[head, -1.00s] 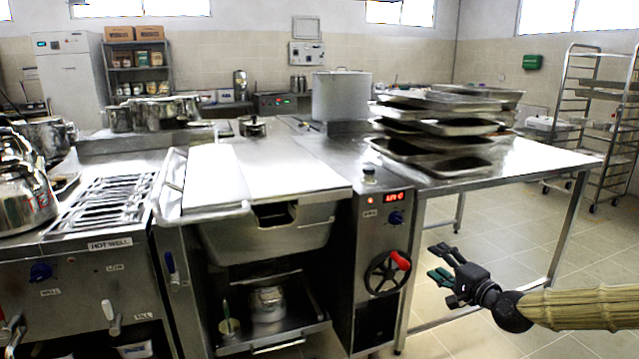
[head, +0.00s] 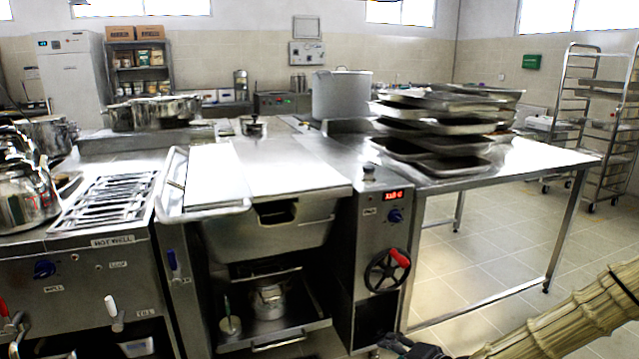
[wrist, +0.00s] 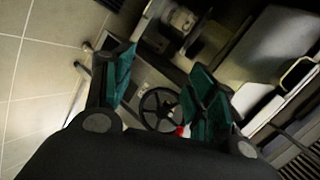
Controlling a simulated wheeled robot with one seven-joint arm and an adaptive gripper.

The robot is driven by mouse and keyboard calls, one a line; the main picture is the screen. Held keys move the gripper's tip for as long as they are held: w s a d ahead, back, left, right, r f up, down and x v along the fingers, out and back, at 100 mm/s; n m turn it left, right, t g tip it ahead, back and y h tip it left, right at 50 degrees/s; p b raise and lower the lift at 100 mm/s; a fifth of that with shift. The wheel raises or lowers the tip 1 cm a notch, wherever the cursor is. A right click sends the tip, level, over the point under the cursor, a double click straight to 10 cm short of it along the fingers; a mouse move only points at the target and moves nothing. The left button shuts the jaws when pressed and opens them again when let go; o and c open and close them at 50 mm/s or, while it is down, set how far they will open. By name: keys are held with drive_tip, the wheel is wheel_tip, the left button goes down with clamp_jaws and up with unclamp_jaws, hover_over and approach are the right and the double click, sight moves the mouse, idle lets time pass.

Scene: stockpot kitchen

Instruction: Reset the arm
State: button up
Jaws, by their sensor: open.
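My gripper (wrist: 158,85) is open, with its green-padded fingers spread apart and nothing between them in the wrist view. In the head view only a dark part of it shows at the bottom edge, right of centre, low in front of the tilting pan unit (head: 275,215). My arm comes in from the lower right corner. The unit's black handwheel with a red knob (head: 388,270) is above the gripper in the head view. The handwheel also shows beyond the fingers in the wrist view (wrist: 156,110), apart from them.
A steel table (head: 510,165) with stacked trays (head: 430,145) stands right of the unit. A large pot (head: 342,95) is behind it. The hot well counter (head: 110,240) is at left. A rack (head: 600,120) stands at far right. The tiled floor under and right of the table is open.

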drive_tip(key=s+a+f+n+g+h, duration=0.1)
drive_tip(key=s+a+f+n+g, duration=0.25)
drive_tip(key=s+f, duration=0.8)
drive_tip(key=s+d+f+n+g+h, duration=0.2)
drive_tip(key=s+f, duration=0.1)
drive_tip(key=s, duration=0.7)
drive_tip(key=s+d+f+n+g+h, duration=0.2)
drive_tip(key=s+d+f, duration=0.15)
drive_tip(key=s, duration=0.65)
drive_tip(key=s+d+f+n+g+h, duration=0.1)
drive_tip(key=s+f+g, duration=0.25)
drive_tip(key=s, duration=0.65)
wheel_tip(320, 180, up, 20)
drive_tip(key=p, duration=2)
drive_tip(key=shift+w+t, duration=0.35)
drive_tip(key=shift+t, duration=0.05)
drive_tip(key=shift+d+f, duration=0.1)
